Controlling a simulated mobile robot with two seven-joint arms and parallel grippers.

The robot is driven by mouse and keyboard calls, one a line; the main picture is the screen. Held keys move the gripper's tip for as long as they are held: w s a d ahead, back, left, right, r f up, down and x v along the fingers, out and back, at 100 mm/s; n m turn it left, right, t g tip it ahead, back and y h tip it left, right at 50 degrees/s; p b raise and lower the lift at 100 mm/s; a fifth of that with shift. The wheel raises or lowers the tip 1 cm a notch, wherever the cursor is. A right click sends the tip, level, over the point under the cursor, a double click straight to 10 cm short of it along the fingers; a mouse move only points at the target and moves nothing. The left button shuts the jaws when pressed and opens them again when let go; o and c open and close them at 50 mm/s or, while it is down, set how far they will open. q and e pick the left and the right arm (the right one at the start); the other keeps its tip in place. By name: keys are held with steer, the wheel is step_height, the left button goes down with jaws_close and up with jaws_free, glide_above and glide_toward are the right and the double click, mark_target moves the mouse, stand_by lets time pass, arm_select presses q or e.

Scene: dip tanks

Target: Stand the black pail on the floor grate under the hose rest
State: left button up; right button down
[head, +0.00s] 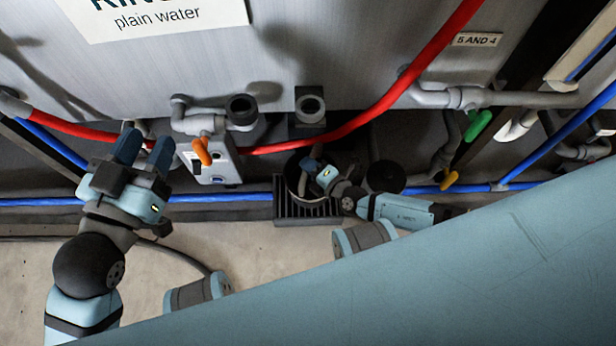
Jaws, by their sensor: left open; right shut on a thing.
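The black pail (292,182) shows as a dark round rim over the slatted floor grate (290,213), below the tank wall. From this steep view I cannot tell whether its base touches the grate. My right gripper (314,163) is shut on the pail at its right side and hides part of it. My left gripper (142,148) is open and empty, well to the left of the pail, with its fingers pointing at the tank. A grey fitting with a dark round opening (310,106) juts from the wall above the grate; it may be the hose rest.
A red hose (360,118) sags across the wall just above the pail. A valve with an orange handle (202,152) is to its left. A blue pipe (240,197) runs behind the grate. A dark round thing (386,177) is to the right. Bare floor (200,250) lies in front.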

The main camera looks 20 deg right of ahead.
steer(key=shift+f, duration=0.3)
arm_select(q)
steer(key=shift+w+a+r+m+t+h+b, duration=0.3)
steer(key=shift+w+m+h+b, duration=0.15)
steer(key=shift+m+b, duration=0.4)
arm_select(e)
step_height(320, 180, down, 3)
steer(key=shift+f, duration=0.2)
arm_select(q)
steer(key=shift+f, duration=0.1)
arm_select(e)
steer(key=shift+w+f, duration=0.1)
steer(key=shift+f, duration=0.1)
steer(key=c, duration=1)
jaws_free()
arm_select(q)
steer(key=shift+y, duration=0.25)
